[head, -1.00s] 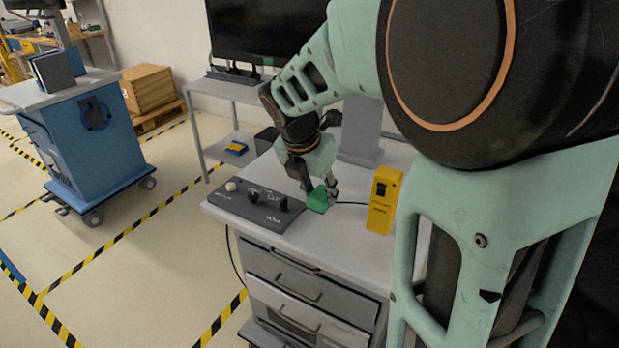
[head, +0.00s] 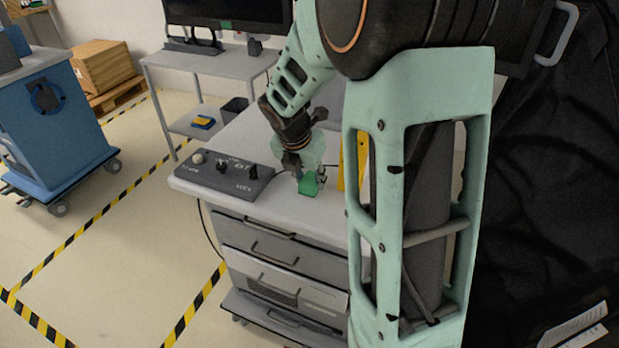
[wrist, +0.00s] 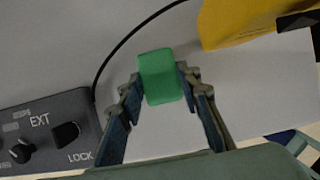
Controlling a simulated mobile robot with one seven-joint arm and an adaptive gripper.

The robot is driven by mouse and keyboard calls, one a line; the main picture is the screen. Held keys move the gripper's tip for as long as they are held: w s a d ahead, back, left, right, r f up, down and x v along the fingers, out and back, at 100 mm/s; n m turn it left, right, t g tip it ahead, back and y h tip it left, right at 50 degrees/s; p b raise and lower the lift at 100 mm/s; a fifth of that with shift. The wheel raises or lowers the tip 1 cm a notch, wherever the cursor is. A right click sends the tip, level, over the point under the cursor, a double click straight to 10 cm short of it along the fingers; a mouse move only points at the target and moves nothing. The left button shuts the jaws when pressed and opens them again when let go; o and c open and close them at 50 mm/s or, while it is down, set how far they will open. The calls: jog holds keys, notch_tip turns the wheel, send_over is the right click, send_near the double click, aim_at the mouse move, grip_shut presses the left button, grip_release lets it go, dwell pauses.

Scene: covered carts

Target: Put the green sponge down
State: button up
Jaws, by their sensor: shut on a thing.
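The green sponge (head: 309,185) is between the fingers of my gripper (head: 308,178), over the top of the grey drawer cart (head: 262,197). In the wrist view the sponge (wrist: 161,76) shows whole, with a fingertip of my gripper (wrist: 160,88) at each side. My gripper is shut on it. The sponge is close to the cart top; I cannot tell whether it touches. It is right of the grey control box and left of the yellow object.
The grey control box (head: 222,176) with knobs sits on the cart's left part. A yellow object (head: 352,160), partly hidden by my arm, stands to the right; it also shows in the wrist view (wrist: 235,20). A black cable (wrist: 122,42) runs behind the sponge. A blue cart (head: 62,120) stands left.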

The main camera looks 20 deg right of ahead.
jog(key=shift+f, duration=0.1)
jog(key=o, duration=1.2)
jog(key=shift+c, duration=0.2)
jog(key=p+v, duration=0.1)
jog(key=v, duration=1.1)
jog(key=shift+p, duration=0.3)
jog(key=shift+d, duration=0.1)
